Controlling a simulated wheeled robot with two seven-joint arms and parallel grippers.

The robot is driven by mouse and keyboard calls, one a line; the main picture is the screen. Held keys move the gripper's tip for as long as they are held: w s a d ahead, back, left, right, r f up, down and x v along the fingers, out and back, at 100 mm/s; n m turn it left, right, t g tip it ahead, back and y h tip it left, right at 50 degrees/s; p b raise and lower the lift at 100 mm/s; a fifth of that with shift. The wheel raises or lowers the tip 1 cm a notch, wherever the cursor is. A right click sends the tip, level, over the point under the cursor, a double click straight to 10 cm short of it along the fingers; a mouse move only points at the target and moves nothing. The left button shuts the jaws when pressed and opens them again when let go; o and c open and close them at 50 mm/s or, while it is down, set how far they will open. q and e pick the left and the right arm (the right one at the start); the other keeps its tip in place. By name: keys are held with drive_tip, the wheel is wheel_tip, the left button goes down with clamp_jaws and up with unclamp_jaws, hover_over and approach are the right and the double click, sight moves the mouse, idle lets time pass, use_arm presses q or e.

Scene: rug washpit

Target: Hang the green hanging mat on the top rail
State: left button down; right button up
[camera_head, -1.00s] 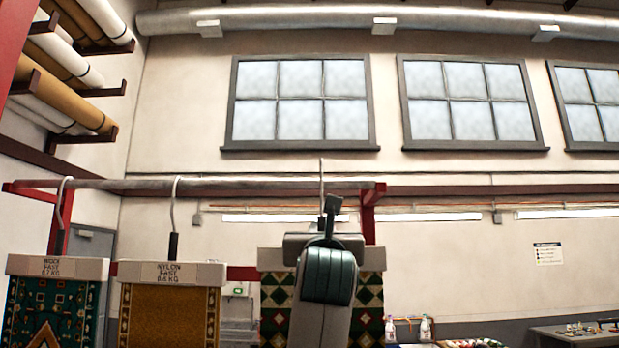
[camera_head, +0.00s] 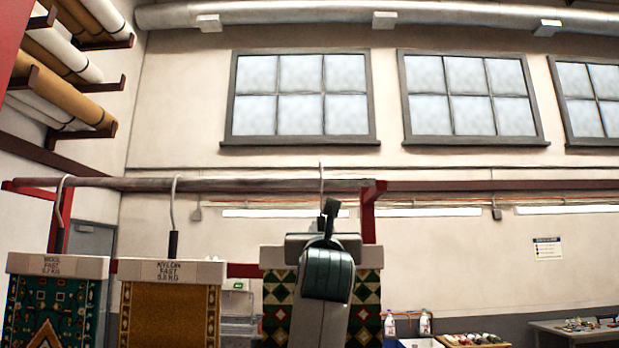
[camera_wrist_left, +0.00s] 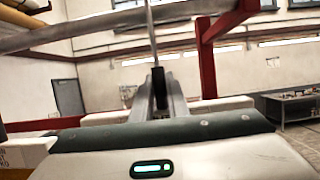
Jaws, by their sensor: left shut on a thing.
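The green hanging mat (camera_head: 367,300), with green, red and cream diamonds, hangs upright from a white clamp bar (camera_head: 373,257) in the head view. My left gripper (camera_head: 328,219) is in front of it, shut on the black stem of its hanger; the stem also shows between the fingers in the left wrist view (camera_wrist_left: 158,86). The metal hook (camera_head: 321,178) rises above the gripper and crosses the top rail (camera_head: 250,185) near its right end. I cannot tell whether the hook touches the rail. My arm hides the mat's middle. My right gripper is not in view.
A gold mat (camera_head: 170,315) and a teal patterned mat (camera_head: 55,310) hang from the rail to the left. A red bracket (camera_head: 369,215) holds the rail's right end, close to the hook. Rolled rugs (camera_head: 60,95) lie on a rack at upper left.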

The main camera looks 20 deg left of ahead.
use_arm(q)
drive_tip(key=shift+f+b, duration=1.05)
drive_tip(key=shift+f, duration=0.35)
drive_tip(key=c, duration=1.6)
unclamp_jaws()
drive_tip(key=shift+c, duration=0.2)
drive_tip(key=shift+f, duration=0.1)
